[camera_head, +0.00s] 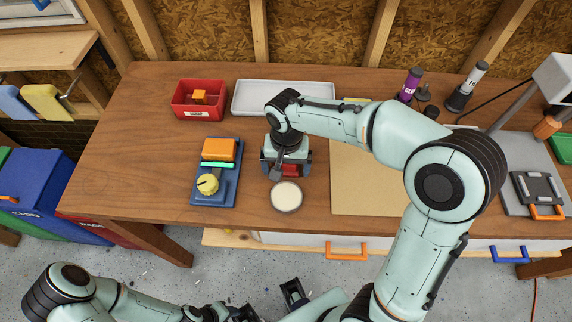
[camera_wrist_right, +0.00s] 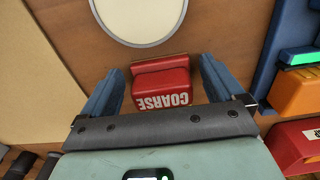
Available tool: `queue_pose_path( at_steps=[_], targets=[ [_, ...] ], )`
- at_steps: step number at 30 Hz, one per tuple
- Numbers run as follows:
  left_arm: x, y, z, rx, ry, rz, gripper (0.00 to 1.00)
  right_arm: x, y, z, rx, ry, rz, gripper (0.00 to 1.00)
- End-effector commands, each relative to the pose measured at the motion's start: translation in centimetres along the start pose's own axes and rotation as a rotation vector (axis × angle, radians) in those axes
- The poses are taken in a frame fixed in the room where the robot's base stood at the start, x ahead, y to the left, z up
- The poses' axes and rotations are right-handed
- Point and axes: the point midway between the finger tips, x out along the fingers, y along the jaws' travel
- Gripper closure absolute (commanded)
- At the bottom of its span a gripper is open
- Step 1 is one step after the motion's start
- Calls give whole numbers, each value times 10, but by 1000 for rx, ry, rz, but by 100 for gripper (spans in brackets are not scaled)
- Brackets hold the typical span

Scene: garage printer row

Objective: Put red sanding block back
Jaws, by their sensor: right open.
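The red sanding block (camera_wrist_right: 161,86), with white "COARSE" lettering, stands on the wooden table. In the wrist view it sits between the two blue fingers of my right gripper (camera_wrist_right: 160,85), which is open with a gap on each side of the block. In the head view my right gripper (camera_head: 287,168) covers most of the red block (camera_head: 290,170). My left gripper (camera_head: 243,312) is low at the bottom edge, below the table front, partly cut off; its jaws are unclear. A red labelled bin (camera_head: 199,113) at the back left holds an orange block (camera_head: 199,97).
A round white-topped disc (camera_head: 286,196) lies just in front of the block. A white tray (camera_head: 250,96) lies behind, a tan board (camera_head: 370,190) to the right. The table's left end is clear.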

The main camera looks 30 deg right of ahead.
Motion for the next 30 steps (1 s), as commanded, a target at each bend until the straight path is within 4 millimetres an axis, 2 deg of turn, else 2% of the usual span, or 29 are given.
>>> queue_pose_path(
  at_steps=[12,16,21,30],
  targets=[
    [-15,7,-4,3,7,3,57,-84,-1,-1,0,5,-6,5],
    [-19,8,-5,3,9,3,57,-104,-1,-1,0,4,-4,5],
    [-21,9,-5,4,10,4,57,-118,0,0,0,2,-2,5],
    [-21,9,-5,4,10,4,57,-119,0,0,0,1,-1,5]
  ],
)
